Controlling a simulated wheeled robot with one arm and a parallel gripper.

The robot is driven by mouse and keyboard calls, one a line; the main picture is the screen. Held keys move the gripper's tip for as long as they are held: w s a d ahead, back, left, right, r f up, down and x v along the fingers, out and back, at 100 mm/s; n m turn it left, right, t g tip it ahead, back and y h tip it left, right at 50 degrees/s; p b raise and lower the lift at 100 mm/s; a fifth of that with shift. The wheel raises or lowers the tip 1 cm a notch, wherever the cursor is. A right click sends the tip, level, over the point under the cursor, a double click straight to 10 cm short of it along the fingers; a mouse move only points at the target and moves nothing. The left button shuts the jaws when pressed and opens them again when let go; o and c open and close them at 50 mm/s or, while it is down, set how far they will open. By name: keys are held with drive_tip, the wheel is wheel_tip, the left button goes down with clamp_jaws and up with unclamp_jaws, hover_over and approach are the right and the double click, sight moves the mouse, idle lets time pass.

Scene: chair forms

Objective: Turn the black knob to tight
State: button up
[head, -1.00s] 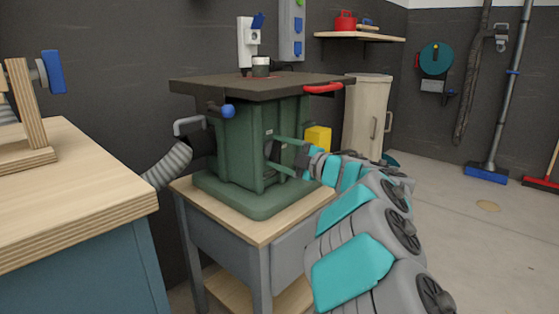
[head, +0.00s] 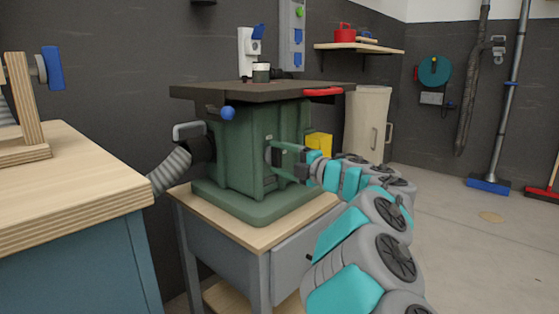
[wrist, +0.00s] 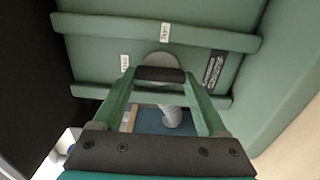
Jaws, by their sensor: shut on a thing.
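The black knob (wrist: 160,74) is a short dark bar on a round grey base, on the side of the green machine (head: 232,160). In the wrist view my gripper (wrist: 159,76) is shut on it, one fingertip at each end of the bar. The bar lies crosswise there, its left end near a small white label (wrist: 124,62). Another white label (wrist: 165,32) sits above the knob. Their lettering is too small to read. In the head view my fingers reach the machine's side and hide the knob.
A dark tabletop (head: 190,92) with a red handle (head: 322,92) overhangs the machine's body. The machine stands on a small wood-topped stand (head: 265,238). A wooden workbench (head: 75,195) is at left. A yellow box (head: 320,143) is behind my gripper. Open floor lies to the right.

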drive_tip(key=o, duration=1.3)
drive_tip(key=shift+s+d, duration=0.4)
drive_tip(key=shift+d, duration=0.2)
drive_tip(key=v, duration=0.6)
drive_tip(key=shift+s, duration=0.2)
drive_tip(key=shift+d, duration=0.1)
